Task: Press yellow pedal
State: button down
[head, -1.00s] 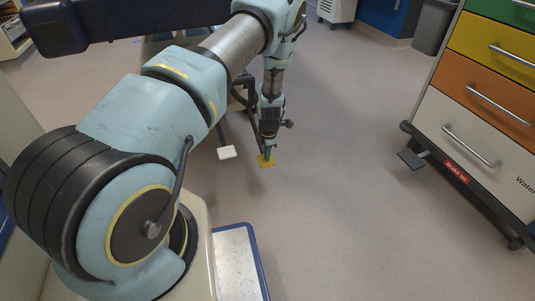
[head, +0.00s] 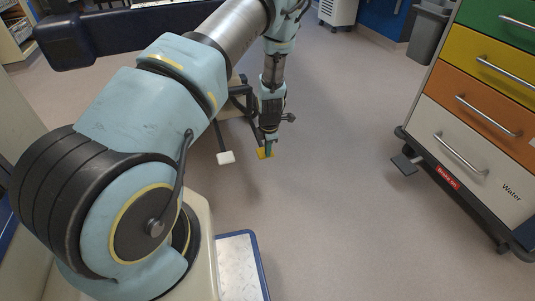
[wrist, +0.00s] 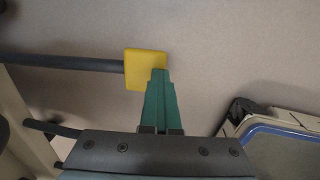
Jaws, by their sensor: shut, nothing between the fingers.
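The yellow pedal (head: 261,154) is a small flat square pad low over the floor, just left of my gripper's tip in the head view. In the wrist view the yellow pedal (wrist: 143,69) sits at the end of a dark bar coming from the left. My gripper (head: 269,151) points down, shut and empty. In the wrist view its green fingers (wrist: 160,80) are together, and their tip overlaps the pedal's right side. I cannot tell whether the tip touches the pad.
A white pedal (head: 226,158) on a dark bar is left of the yellow one. A drawer cart (head: 470,135) with its own dark pedal (head: 403,164) stands at the right. A blue-edged plate (head: 240,262) is in front. Floor between is clear.

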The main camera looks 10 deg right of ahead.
jog(key=shift+s+r+p, duration=0.15)
jog(key=shift+s+r, duration=0.15)
jog(key=shift+r, duration=0.4)
jog(key=shift+s+r+p, duration=0.2)
jog(key=shift+s+r, duration=0.1)
jog(key=shift+r, duration=0.45)
jog(key=shift+s+r+p, duration=0.15)
jog(key=shift+s+r, duration=0.15)
jog(key=shift+r, duration=0.4)
